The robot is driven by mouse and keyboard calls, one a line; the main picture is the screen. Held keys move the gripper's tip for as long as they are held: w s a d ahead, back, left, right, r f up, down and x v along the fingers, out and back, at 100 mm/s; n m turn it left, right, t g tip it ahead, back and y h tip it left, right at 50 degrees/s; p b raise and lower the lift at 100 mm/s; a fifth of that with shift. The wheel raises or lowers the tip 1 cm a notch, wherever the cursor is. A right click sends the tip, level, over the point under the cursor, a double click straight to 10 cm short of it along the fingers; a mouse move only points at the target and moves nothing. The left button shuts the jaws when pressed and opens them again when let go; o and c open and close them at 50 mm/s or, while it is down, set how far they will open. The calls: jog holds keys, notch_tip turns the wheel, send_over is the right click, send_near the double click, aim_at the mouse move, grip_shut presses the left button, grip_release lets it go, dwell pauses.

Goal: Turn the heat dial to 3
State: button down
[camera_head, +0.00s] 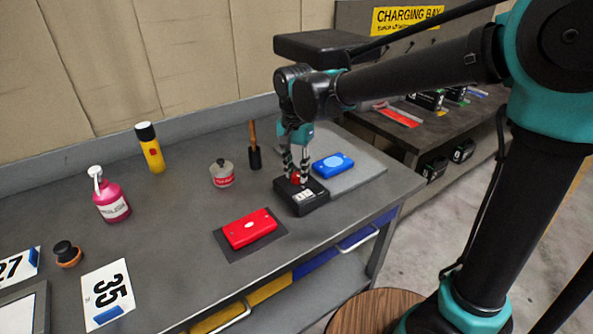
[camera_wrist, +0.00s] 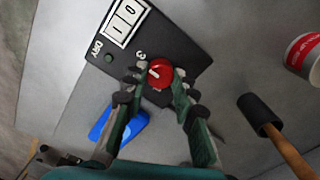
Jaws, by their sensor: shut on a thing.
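The heat dial is a red round knob (camera_wrist: 161,73) on a black control box (camera_head: 303,201). In the wrist view the box (camera_wrist: 178,42) carries a printed 3 just up and left of the dial. A short white mark shows on the dial's left part; whether it lines up exactly with the 3 is too small to tell. My gripper (camera_head: 295,178) reaches down from above, and its two fingers are shut on the dial, one on each side, in the wrist view (camera_wrist: 159,77).
A blue case (camera_head: 333,164) lies just behind. A black-headed mallet (camera_head: 254,155), a small can (camera_head: 221,174) and a red case (camera_head: 250,229) stand nearby.

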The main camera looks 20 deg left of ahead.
aim_at(295, 174)
jog(key=c, duration=1.2)
grip_release()
notch_tip(295, 174, up, 12)
jog(key=shift+a, duration=0.15)
